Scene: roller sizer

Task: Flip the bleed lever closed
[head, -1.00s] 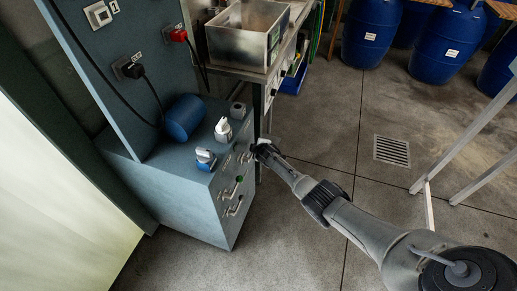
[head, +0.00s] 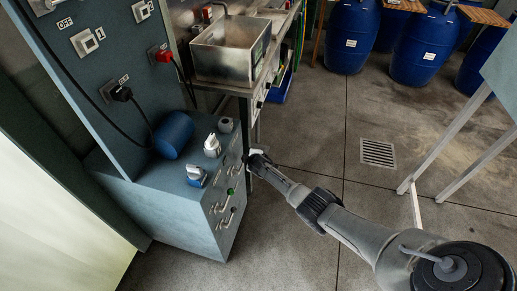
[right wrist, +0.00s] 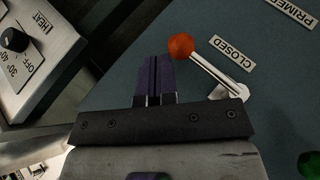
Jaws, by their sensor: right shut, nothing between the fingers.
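In the right wrist view, the bleed lever has an orange ball knob (right wrist: 181,46) on a metal stem running to a pivot at lower right. The stem lies beside the CLOSED label (right wrist: 232,54). My right gripper (right wrist: 153,58) is shut and empty, its fingertips just left of the ball. I cannot tell whether they touch it. In the head view my right gripper (head: 255,156) is at the upper right edge of the blue-grey cabinet front (head: 224,204); the lever cannot be made out there. My left gripper is not in view.
A heat dial (right wrist: 14,40) sits on a metal box at left in the wrist view. A PRIMED label (right wrist: 288,11) and a green part (right wrist: 309,164) are at right. A blue roller (head: 174,135) lies on the cabinet top. Open floor with a drain (head: 378,152) lies to the right.

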